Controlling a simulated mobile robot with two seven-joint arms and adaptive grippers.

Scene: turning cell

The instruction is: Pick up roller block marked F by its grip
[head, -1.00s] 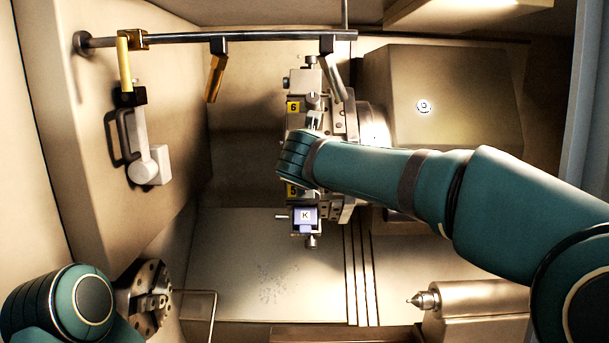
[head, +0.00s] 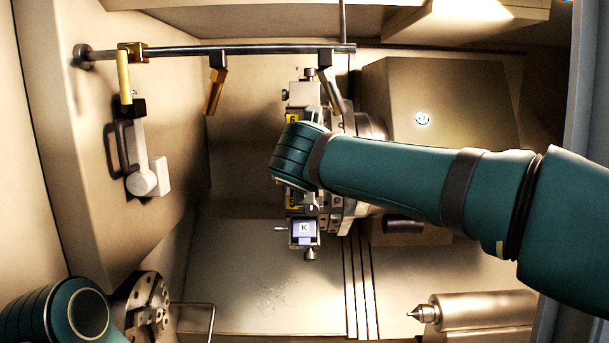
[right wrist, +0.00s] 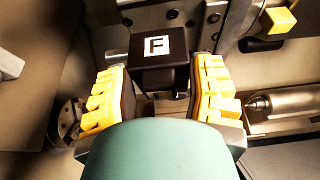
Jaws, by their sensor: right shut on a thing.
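The roller block marked F (right wrist: 158,62) is a black block with a white F label, seen in the right wrist view. My right gripper (right wrist: 164,88) has its yellow fingers on both sides of it and is shut on it. The grip under the block is mostly hidden by the fingers and my wrist. In the head view my right wrist covers the block and the fingers, in front of the tool turret (head: 310,75). My left arm shows only at the lower left corner; its gripper is out of view.
A block marked K (head: 304,229) sits on the turret just below my right wrist. A rail (head: 270,43) with hanging yellow pieces runs above. A jawed chuck (head: 148,305) is at the lower left and a pointed tailstock (head: 480,308) at the lower right. The floor between is open.

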